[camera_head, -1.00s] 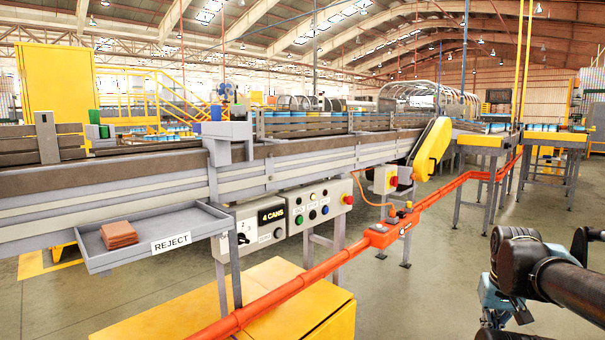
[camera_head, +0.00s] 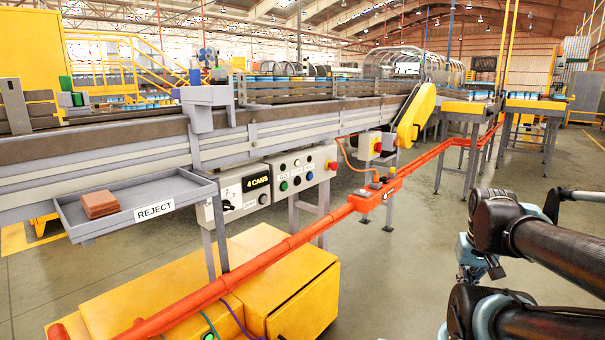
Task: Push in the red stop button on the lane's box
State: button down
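The light grey control box (camera_head: 285,174) hangs under the conveyor lane, with a row of small coloured buttons on its front. A second small box (camera_head: 368,147) further right, below the yellow guard, also carries a red button (camera_head: 377,147) on yellow. Nothing touches either button. My arm's dark links show at the lower right, well apart from both boxes.
A red rail (camera_head: 330,218) runs diagonally in front of the boxes, with an orange-red unit (camera_head: 375,196) on it. A yellow cabinet (camera_head: 300,298) stands below. The grey reject tray (camera_head: 140,193) juts out at left. Floor (camera_head: 400,270) is clear between rail and arm.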

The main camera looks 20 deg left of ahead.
aim_at(334, 165)
jog(key=k, duration=1.35)
jog(key=z, duration=0.4)
jog(key=i, duration=1.6)
jog(key=u, duration=0.6)
jog(key=i, duration=0.55)
jog(key=u, duration=0.3)
